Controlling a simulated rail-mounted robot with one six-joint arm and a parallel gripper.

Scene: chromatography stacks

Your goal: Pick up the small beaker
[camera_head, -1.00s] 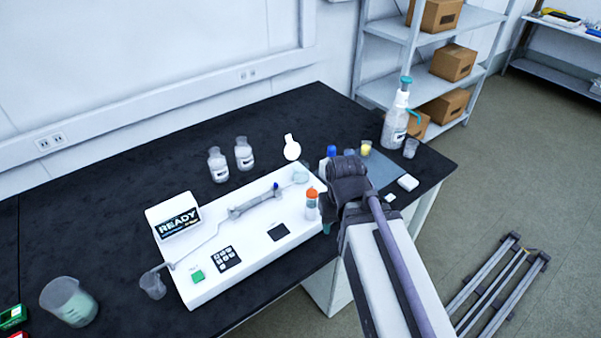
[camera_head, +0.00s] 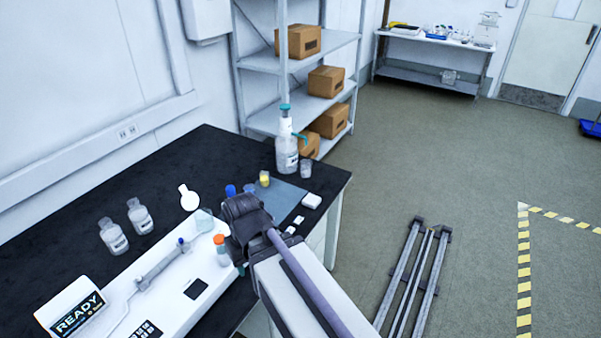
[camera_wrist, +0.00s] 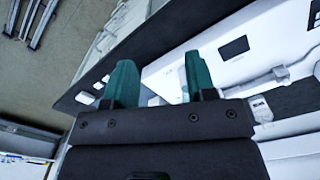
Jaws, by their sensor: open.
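Several small clear vessels are in the head view, and I cannot tell for sure which is the small beaker. One clear small beaker (camera_head: 305,168) stands at the back of the bench, right of the pump bottle. A small vessel with yellow contents (camera_head: 264,179) stands at the mat's back edge. Another clear vessel (camera_head: 204,220) is at the white instrument's far end. My gripper (camera_wrist: 160,78) shows two teal fingers apart in the wrist view, with nothing between them. In the head view my arm mostly hides it, over the bench's front edge.
The white instrument (camera_head: 150,290) with a READY screen lies along the bench. A pump bottle (camera_head: 287,155), a blue-grey mat (camera_head: 284,200), an orange-capped vial (camera_head: 220,247) and two labelled bottles (camera_head: 140,217) stand around it. A shelf rack (camera_head: 262,65) with boxes is behind.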

